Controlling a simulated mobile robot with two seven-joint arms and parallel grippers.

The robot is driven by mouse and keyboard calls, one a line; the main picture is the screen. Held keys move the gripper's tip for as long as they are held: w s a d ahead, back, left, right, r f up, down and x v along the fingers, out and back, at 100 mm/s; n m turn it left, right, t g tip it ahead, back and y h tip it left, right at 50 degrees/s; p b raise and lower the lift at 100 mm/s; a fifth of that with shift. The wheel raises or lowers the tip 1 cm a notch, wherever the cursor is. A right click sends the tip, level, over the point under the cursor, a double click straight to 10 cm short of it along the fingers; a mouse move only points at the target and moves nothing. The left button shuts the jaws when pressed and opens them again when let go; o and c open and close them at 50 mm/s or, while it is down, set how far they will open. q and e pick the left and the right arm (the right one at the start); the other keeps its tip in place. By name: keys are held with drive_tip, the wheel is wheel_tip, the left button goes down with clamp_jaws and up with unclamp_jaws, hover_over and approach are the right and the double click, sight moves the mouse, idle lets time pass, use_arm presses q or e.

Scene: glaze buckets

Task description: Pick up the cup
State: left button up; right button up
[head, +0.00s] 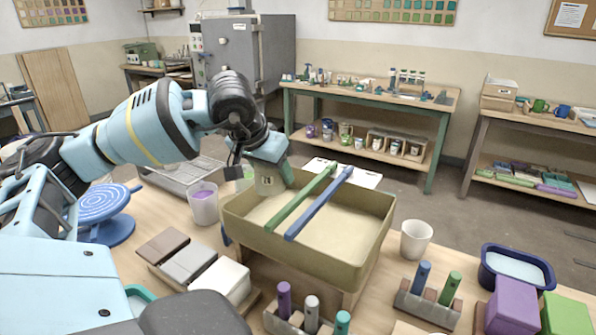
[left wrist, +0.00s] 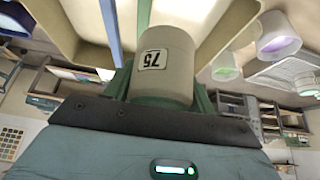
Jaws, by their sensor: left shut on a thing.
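My left gripper (head: 268,158) is shut on a beige-grey cup (head: 269,182) with a small number label. The cup is at the back left corner of the large beige tub (head: 300,255), and I cannot tell how far it is above or inside the rim. In the left wrist view the cup (left wrist: 165,68) fills the space between the green fingers (left wrist: 165,95), with its label facing the camera. A separate white cup (head: 416,240) stands upright on the table to the right of the tub. My right gripper is not in view.
A green bar (head: 300,199) and a blue bar (head: 320,203) lie across the tub. A white bucket with purple glaze (head: 204,204) stands left of it. Racks of colored sticks (head: 428,301) and colored blocks (head: 512,307) fill the front right.

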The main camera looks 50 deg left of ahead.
use_arm(q)
drive_tip(key=s+a+b, duration=0.1)
drive_tip(key=s, duration=0.5)
drive_tip(key=shift+a+r, duration=0.3)
drive_tip(key=shift+a, duration=0.1)
